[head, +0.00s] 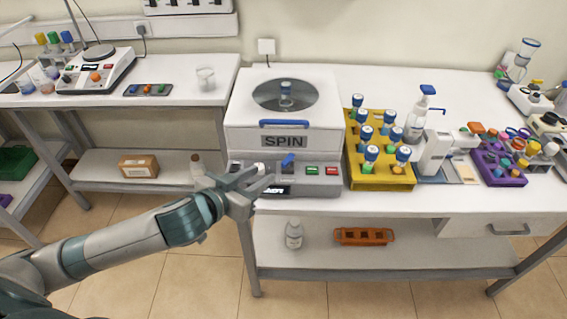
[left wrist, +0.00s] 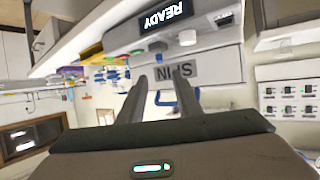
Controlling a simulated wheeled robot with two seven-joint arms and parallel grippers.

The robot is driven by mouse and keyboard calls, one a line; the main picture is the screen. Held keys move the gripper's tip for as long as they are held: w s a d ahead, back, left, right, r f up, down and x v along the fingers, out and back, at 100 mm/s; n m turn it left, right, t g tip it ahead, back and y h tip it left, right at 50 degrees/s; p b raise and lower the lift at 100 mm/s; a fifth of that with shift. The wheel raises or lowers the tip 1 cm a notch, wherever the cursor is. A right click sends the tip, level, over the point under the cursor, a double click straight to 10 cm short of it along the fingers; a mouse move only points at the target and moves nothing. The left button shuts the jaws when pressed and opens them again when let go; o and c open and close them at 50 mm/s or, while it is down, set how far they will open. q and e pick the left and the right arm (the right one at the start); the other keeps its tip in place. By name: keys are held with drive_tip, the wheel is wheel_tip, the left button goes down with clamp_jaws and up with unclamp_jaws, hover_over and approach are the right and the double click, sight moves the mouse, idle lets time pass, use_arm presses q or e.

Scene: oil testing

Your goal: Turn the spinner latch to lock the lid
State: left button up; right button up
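The white spinner (head: 283,130) stands on the bench with its lid (head: 240,110) down. The lid has a clear round window and a blue front handle (head: 285,123). A blue latch lever (head: 288,160) shows on the front below the SPIN label and looks tilted. My left gripper (head: 264,177) is in front of the panel, just left of the latch, apparently not holding it. In the left wrist view its two fingers (left wrist: 163,95) are apart, with the blue handle seen between and beyond them. My right gripper is out of view.
The panel has a READY display (left wrist: 166,14) and green and red buttons (head: 322,170). A yellow rack (head: 380,184) of blue-capped vials stands close on the spinner's right. A gap separates the left bench (head: 180,90) from this one.

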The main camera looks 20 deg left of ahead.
sight(287, 159)
use_arm(q)
drive_tip(key=p+x, duration=0.2)
drive_tip(key=x, duration=0.9)
drive_tip(key=shift+r+p, duration=0.2)
drive_tip(key=shift+p, duration=0.1)
drive_tip(key=shift+x, duration=0.85)
clamp_jaws()
